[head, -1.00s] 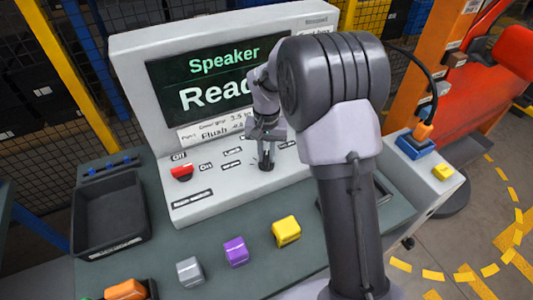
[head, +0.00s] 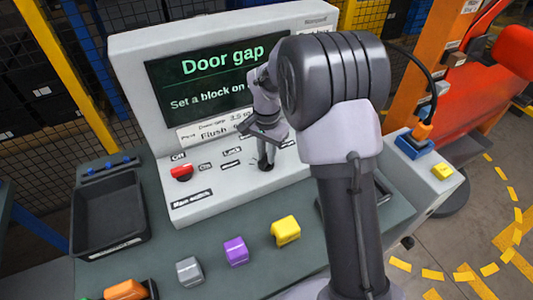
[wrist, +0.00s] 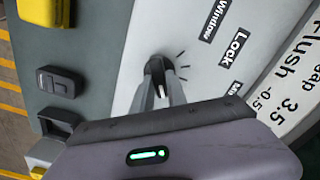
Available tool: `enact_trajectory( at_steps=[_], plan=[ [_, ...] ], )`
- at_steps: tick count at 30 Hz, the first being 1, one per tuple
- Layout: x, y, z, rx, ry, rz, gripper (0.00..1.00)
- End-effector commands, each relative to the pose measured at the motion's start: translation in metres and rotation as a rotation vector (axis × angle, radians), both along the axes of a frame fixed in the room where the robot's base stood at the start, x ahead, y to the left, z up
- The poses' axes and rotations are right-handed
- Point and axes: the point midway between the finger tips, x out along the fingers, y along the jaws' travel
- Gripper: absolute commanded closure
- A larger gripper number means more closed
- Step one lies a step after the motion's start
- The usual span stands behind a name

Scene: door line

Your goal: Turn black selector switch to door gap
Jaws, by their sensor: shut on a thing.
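The black selector switch (wrist: 154,65) sits on the light panel of the console, with tick marks beside it in the wrist view. My gripper (wrist: 161,90) is shut on the switch's knob, its two fingers on either side of it. In the head view my gripper (head: 266,157) reaches down to the switch (head: 265,167), which is partly hidden by the fingers. The screen (head: 215,85) reads "Door gap" with "Set a block on" below, the rest hidden behind my arm.
A red main switch (head: 181,173) is left on the panel. Grey (head: 190,271), purple (head: 236,251) and yellow (head: 286,231) blocks stand on the green bench in front. A black tray (head: 109,213) sits at the left.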

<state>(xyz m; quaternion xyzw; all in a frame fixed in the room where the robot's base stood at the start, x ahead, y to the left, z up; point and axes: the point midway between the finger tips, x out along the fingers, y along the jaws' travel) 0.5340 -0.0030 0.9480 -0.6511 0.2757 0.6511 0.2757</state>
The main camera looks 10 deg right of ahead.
Motion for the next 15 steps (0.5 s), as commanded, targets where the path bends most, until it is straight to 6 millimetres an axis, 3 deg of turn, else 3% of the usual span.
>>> enact_trajectory(
  at_steps=[15],
  plan=[
    [-0.0001, -0.0003, 0.0002, 0.0, 0.0, -0.066, 1.0]
  ],
)
